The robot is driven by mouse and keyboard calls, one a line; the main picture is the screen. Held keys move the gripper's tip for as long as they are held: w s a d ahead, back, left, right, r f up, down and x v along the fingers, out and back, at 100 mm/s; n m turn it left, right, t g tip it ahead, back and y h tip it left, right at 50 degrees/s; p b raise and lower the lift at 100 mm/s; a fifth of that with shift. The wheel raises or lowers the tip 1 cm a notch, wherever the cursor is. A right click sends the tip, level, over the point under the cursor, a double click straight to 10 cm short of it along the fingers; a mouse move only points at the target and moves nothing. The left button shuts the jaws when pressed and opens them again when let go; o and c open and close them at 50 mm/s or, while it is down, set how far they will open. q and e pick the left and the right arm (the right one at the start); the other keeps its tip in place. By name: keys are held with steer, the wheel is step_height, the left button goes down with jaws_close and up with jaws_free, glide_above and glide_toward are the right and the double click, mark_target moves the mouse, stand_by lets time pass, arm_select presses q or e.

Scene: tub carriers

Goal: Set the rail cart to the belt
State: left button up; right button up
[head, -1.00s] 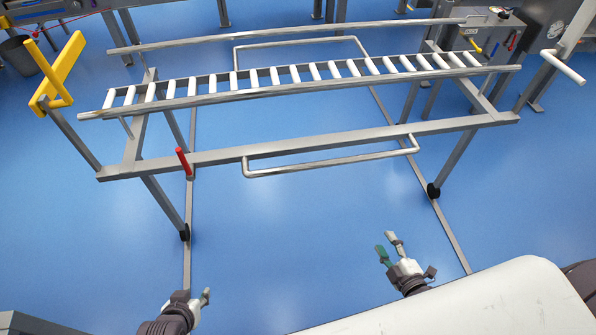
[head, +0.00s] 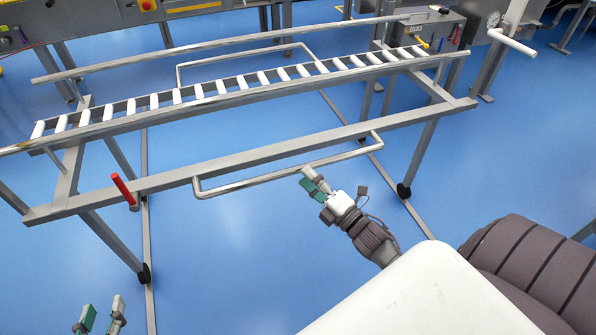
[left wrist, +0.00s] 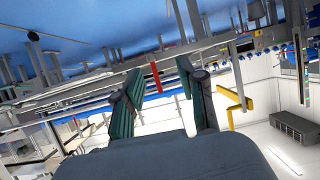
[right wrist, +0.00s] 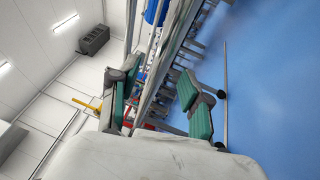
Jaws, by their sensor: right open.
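The rail cart (head: 270,151) is a grey metal frame with a row of white rollers on top, standing on wheels along floor rails. A U-shaped handle bar (head: 255,181) juts from its near side, and a red lever (head: 123,190) stands at its near left. My right gripper (head: 312,184) is open and empty by the handle bar's right half; I cannot tell whether it touches. My left gripper (head: 101,314) is open and empty at the bottom left, short of the cart. In the left wrist view, the red lever (left wrist: 155,77) shows between its fingers.
A grey box with coloured levers (head: 430,32) stands behind the cart's right end, beside a post with a white handle (head: 512,42). Machinery with a red button (head: 148,4) runs along the back. The blue floor (head: 235,235) in front of the cart is clear.

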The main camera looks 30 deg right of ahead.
mark_target(299, 170)
arm_select(q)
steer(key=shift+w+d+r+t, duration=0.2)
steer(key=shift+w+r+t, duration=0.2)
steer(key=shift+r, duration=0.2)
steer(key=shift+w+d+r+t, duration=0.15)
steer(key=shift+w+r+t, duration=0.1)
steer(key=shift+r+t, duration=0.25)
arm_select(e)
steer(key=shift+x, duration=2.05)
arm_select(q)
steer(key=shift+r, duration=0.1)
arm_select(e)
jaws_close()
